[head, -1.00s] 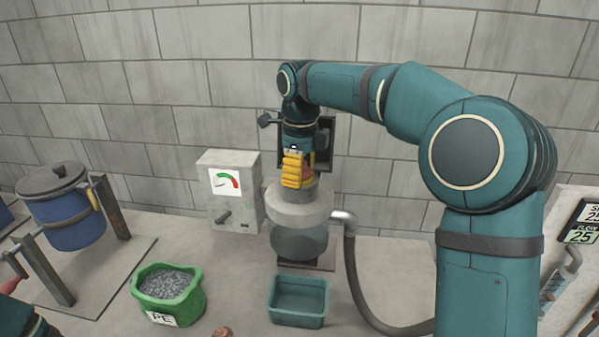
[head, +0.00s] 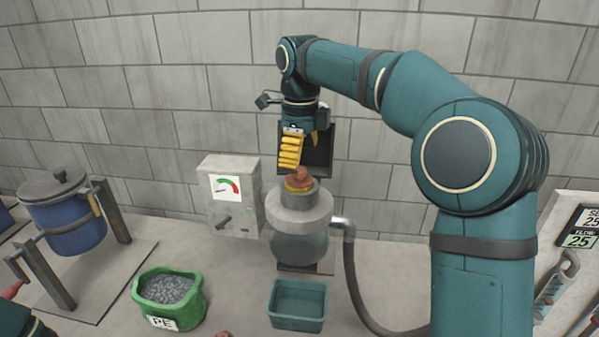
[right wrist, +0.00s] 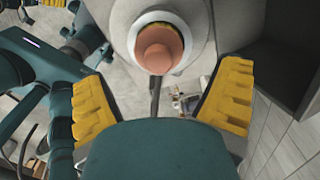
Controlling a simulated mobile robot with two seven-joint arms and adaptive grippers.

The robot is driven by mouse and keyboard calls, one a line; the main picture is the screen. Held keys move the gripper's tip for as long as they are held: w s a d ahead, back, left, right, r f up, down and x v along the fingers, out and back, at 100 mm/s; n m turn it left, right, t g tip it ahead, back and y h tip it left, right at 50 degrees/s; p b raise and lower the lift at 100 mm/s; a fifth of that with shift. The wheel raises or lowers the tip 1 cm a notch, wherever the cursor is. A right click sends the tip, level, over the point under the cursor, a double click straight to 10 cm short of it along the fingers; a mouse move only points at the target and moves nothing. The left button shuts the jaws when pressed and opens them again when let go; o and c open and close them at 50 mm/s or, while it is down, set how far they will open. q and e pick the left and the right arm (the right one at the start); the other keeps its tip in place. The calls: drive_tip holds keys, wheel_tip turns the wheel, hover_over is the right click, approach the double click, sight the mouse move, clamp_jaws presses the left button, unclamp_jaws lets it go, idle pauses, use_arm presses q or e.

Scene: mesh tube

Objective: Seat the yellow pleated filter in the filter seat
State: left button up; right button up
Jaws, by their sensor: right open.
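The filter (head: 300,185) stands upright in the round top opening of the grey hopper unit (head: 300,205), which is the filter seat. Its terracotta knob sticks up, and only a narrow yellow band shows above the rim. In the right wrist view the filter (right wrist: 160,52) is inside the pale ring, with a bit of yellow at its far edge. My right gripper (head: 290,160), with yellow ridged fingers, is above the knob and apart from it. Its fingers are spread and empty in the wrist view (right wrist: 165,105). My left gripper is not in view.
A dark square panel (head: 321,150) stands up behind the opening, close to my right gripper. A gauge box (head: 230,205) is to the left. A teal bin (head: 297,320), a green PE pellet bucket (head: 190,314) and a grey hose (head: 358,300) are in front.

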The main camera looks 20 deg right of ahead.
wheel_tip(320, 180, up, 7)
drive_tip(key=shift+f+p, duration=0.1)
drive_tip(key=shift+p, duration=0.55)
drive_tip(key=shift+s+f, duration=0.1)
